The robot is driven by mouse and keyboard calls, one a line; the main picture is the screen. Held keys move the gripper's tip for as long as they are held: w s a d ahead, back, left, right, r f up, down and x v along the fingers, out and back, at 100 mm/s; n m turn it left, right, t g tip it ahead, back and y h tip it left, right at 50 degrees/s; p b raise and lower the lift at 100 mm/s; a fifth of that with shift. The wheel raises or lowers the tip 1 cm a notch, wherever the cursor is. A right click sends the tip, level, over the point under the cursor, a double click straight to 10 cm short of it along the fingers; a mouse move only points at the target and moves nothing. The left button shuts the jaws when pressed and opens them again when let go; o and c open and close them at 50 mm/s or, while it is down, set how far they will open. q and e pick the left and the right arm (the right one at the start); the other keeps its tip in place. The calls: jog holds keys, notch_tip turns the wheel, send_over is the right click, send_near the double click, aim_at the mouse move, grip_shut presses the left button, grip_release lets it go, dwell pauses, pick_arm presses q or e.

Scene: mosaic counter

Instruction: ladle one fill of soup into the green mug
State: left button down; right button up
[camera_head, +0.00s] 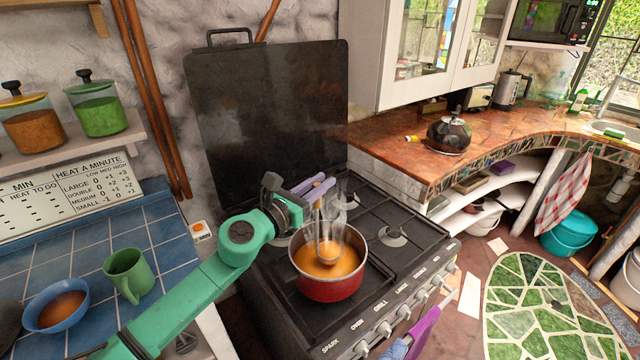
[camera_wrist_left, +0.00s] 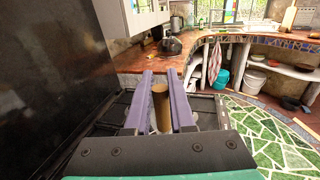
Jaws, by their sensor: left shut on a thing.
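My left gripper (camera_head: 318,190) has purple fingers shut on the upper handle of a ladle (camera_head: 327,248). In the left wrist view the brown handle (camera_wrist_left: 160,107) stands between the two fingers (camera_wrist_left: 161,80). The ladle is near upright, its bowl down in the red pot (camera_head: 332,291) at the orange soup (camera_head: 337,265); how deep the bowl sits is hard to tell. The pot stands on the front of the black stove. The green mug (camera_head: 128,274) stands upright on the blue tiled counter at the left, apart from the gripper; its inside bottom is hidden.
A blue bowl (camera_head: 57,305) of reddish-brown food stands left of the mug. The stove's raised black lid (camera_head: 268,120) is behind the pot. Jars (camera_head: 98,108) stand on the shelf above. A black kettle (camera_head: 449,135) is on the right counter.

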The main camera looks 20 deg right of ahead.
pick_arm(q)
notch_tip(320, 180, up, 7)
jog(key=p, duration=0.5)
jog(key=shift+p, duration=0.35)
jog(key=shift+f, duration=0.1)
